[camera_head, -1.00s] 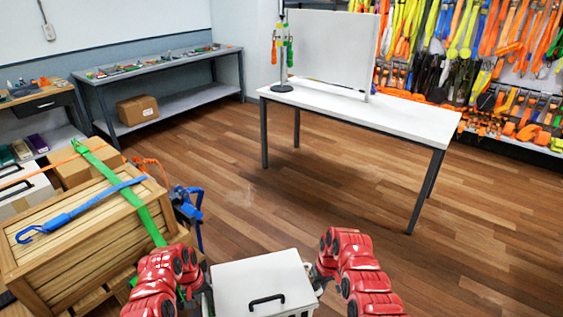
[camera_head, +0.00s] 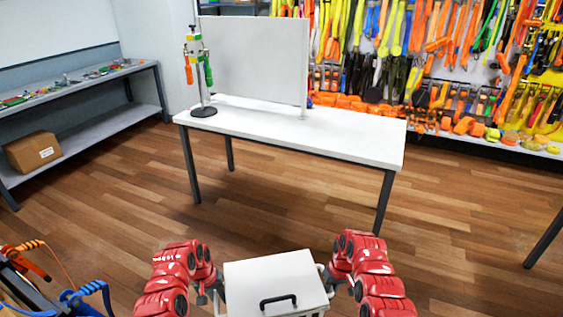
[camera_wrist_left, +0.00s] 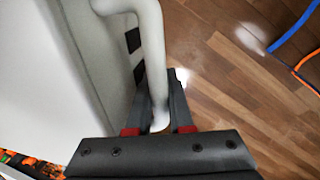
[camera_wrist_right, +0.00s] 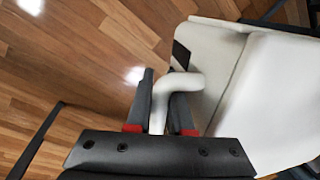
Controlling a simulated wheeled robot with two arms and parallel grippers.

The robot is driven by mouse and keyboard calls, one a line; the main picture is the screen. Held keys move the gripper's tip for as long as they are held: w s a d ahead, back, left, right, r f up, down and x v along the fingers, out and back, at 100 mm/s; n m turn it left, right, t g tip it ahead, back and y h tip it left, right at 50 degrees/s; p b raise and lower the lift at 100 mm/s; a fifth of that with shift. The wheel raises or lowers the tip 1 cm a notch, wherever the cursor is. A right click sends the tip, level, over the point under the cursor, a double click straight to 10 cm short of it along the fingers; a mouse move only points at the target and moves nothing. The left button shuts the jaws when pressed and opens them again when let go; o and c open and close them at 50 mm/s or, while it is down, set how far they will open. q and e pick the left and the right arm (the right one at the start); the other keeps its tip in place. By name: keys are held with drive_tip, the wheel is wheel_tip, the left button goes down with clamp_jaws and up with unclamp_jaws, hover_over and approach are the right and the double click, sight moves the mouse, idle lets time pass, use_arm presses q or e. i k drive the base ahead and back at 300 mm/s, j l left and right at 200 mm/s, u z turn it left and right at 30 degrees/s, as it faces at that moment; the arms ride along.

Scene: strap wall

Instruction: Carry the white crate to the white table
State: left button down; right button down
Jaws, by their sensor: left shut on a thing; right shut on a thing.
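The white crate (camera_head: 274,274) with a black lid handle hangs between my two arms at the bottom of the head view, above the floor. My left gripper (camera_head: 216,292) is shut on the crate's left side handle, which shows in the left wrist view (camera_wrist_left: 152,60). My right gripper (camera_wrist_right: 161,110) is shut on the crate's right side handle, seen in the right wrist view (camera_wrist_right: 178,84). The white table (camera_head: 345,139) stands ahead, beyond a stretch of floor, with dark legs. The crate is apart from it.
On the table stand a white upright panel (camera_head: 260,58) and a stand with colored straps (camera_head: 198,75) at its left; the front right top is bare. A grey shelf (camera_head: 90,122) holds a cardboard box (camera_head: 33,152). Orange and blue straps (camera_head: 50,275) lie lower left. Wood floor ahead is clear.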

sight(353, 141)
drive_tip(key=i+j+z, duration=0.25)
drive_tip(key=i, duration=0.25)
drive_tip(key=i+j+z, duration=0.2)
drive_tip(key=i, duration=0.3)
drive_tip(key=i+j+z, duration=0.25)
drive_tip(key=i, duration=0.25)
